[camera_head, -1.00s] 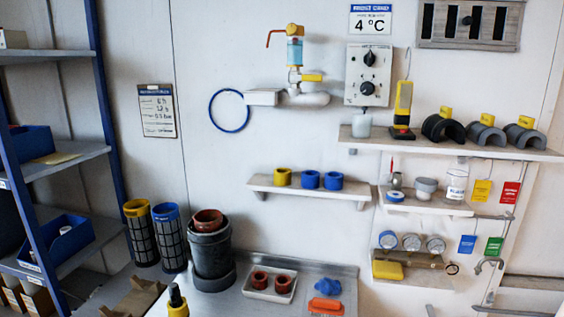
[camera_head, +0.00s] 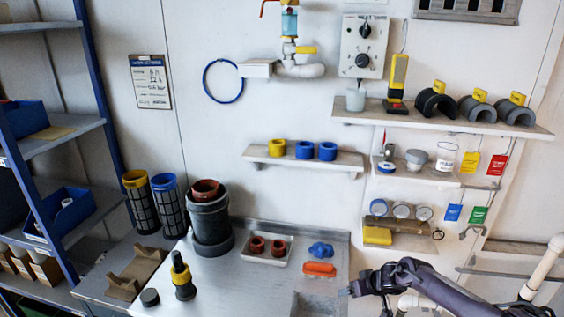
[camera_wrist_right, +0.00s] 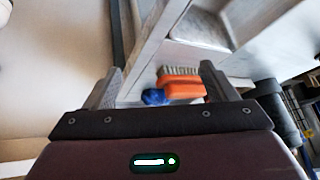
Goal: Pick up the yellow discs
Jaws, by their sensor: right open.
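No flat yellow discs can be made out clearly. A short yellow ring (camera_head: 278,147) sits at the left end of the middle wall shelf (camera_head: 320,165), beside two blue rings (camera_head: 316,150). My right gripper (camera_head: 350,291) is at the lower right of the head view, over the bench front, below and right of the yellow ring and well apart from it. In the right wrist view its fingers (camera_wrist_right: 160,85) are spread, with nothing held. An orange brush (camera_wrist_right: 180,88) and a blue cloth (camera_wrist_right: 154,97) show beyond them. My left gripper is out of view.
On the metal bench (camera_head: 222,282) stand a dark pot (camera_head: 209,225), a white tray (camera_head: 247,258) with two brown rings, and a yellow-black bottle (camera_head: 182,278). Two mesh cylinders (camera_head: 141,207) stand at left. A blue-framed rack (camera_head: 92,110) borders the left side. The bench front centre is clear.

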